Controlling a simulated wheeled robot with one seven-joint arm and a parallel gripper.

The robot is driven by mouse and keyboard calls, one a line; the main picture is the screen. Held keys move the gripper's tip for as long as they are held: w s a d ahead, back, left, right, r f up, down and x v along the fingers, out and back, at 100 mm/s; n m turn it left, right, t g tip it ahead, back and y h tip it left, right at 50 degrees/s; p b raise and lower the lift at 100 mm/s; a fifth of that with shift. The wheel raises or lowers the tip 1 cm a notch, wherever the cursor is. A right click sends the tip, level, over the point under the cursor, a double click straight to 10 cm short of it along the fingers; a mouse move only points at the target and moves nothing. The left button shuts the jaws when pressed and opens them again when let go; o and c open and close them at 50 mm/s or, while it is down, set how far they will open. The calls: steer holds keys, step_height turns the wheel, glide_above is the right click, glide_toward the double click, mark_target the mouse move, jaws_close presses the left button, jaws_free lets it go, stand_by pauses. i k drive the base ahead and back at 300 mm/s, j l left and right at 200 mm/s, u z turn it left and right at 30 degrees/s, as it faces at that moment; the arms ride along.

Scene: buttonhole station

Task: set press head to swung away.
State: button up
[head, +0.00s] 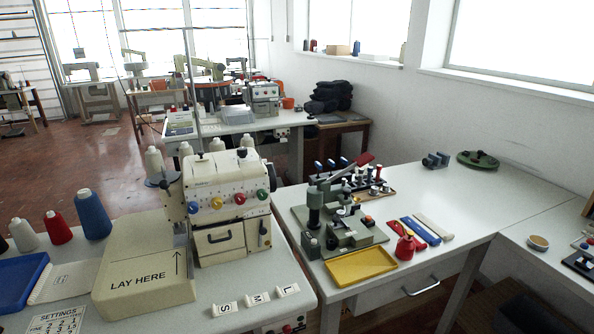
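What looks like the press (341,227) stands on the white table right of the sewing machine. It has a flat grey-green base, a dark upright column (314,206) at its left, and a lever with a red grip (364,160) slanting up to the right. A grey-green arm seems to reach from the column over the base, but its parts overlap and are small. I cannot tell whether the press head is over the base or swung away. My gripper is not in view.
A cream sewing machine (228,190) and a "LAY HERE" block (145,275) stand at left. A rack (345,177) stands behind. The table's right part is mostly clear.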

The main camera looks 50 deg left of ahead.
mark_target(318, 196)
steer(key=u, duration=1.85)
steer(key=i, duration=0.65)
